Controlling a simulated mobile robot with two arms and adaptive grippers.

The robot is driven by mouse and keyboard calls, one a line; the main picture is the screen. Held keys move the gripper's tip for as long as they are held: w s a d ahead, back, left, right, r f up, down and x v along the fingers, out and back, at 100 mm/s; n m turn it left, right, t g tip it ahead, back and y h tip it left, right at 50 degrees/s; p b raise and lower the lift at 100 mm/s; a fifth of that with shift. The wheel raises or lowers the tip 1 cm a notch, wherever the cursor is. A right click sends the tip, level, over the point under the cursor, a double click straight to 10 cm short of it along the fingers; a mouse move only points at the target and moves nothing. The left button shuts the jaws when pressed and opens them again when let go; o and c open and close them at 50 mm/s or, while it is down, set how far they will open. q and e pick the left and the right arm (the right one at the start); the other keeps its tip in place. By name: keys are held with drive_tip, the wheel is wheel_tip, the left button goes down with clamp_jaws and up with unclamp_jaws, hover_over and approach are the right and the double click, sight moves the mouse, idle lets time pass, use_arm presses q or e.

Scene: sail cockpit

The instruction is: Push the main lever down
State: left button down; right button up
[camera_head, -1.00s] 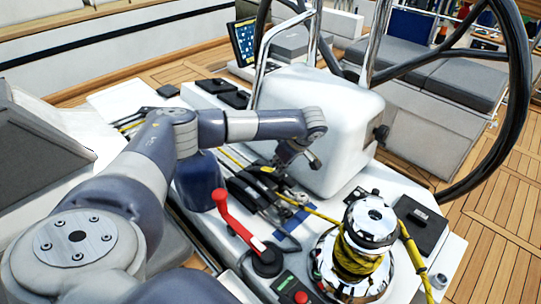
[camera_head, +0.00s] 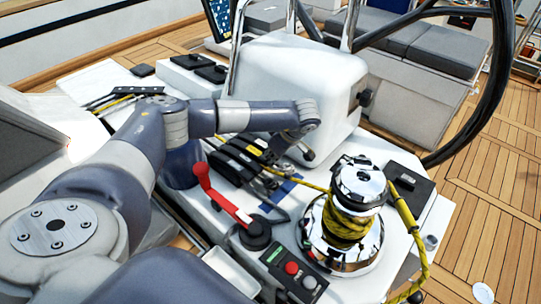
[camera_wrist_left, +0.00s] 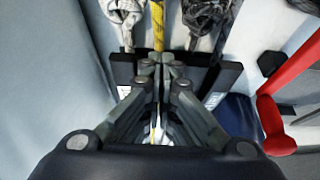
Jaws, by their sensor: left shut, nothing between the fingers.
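A bank of black clutch levers (camera_head: 234,160) lies on the white cockpit console, with ropes running out of it. No label is readable, so I cannot tell which lever is the main one. My left gripper (camera_head: 272,152) points down over the far right end of this bank, partly hidden by its own wrist. In the left wrist view, its fingers (camera_wrist_left: 165,62) are shut and empty over black lever parts (camera_wrist_left: 228,76), in line with a yellow rope (camera_wrist_left: 158,22). Contact cannot be told. My right gripper is not in view.
A red handle (camera_head: 222,192) rises from a black base close to the levers. A chrome winch (camera_head: 345,225) wrapped in yellow rope stands to the right. A white pedestal (camera_head: 300,80) stands behind my gripper. A switch box (camera_head: 292,272) with red and grey buttons sits in front.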

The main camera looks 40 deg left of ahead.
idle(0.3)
use_arm(q)
drive_tip(key=v, duration=1.2)
